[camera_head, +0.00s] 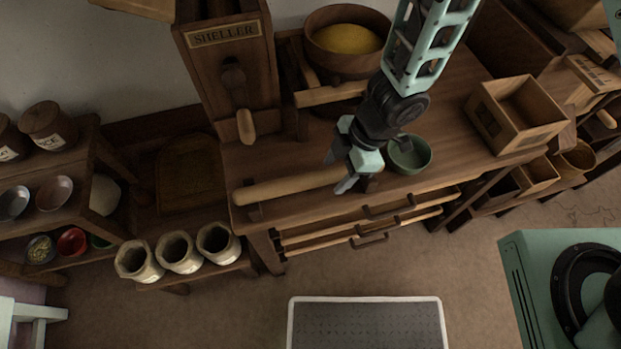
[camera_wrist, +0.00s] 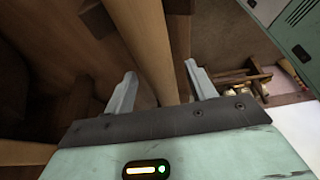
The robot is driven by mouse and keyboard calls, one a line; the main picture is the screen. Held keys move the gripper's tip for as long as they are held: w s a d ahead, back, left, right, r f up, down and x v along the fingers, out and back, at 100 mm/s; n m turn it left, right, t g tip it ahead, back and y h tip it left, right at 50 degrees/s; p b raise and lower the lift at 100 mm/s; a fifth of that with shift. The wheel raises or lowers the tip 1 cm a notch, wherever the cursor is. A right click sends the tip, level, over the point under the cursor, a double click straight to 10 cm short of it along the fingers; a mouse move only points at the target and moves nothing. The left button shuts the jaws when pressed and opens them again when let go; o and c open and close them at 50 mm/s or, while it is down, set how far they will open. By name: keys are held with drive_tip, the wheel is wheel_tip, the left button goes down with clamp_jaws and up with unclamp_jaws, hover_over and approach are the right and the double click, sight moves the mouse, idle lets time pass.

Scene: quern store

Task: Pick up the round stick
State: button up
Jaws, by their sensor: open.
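The round stick (camera_head: 290,186) is a pale wooden rod lying along the front edge of the wooden table top (camera_head: 455,125) in the head view. My gripper (camera_head: 338,172) is over its right end, which is partly hidden by the fingers. In the wrist view the stick (camera_wrist: 148,45) runs between the two finger tips of my gripper (camera_wrist: 161,88). The fingers are apart, one on each side, with a gap visible beside the stick. I cannot tell how far below the fingertips it lies.
A green bowl (camera_head: 409,155) stands right beside my gripper. An open wooden box (camera_head: 517,113) is at the table's right, and a bowl of yellow grain (camera_head: 346,38) is behind. The wooden sheller (camera_head: 226,70) rises at back left.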

drive_tip(key=c, duration=1.2)
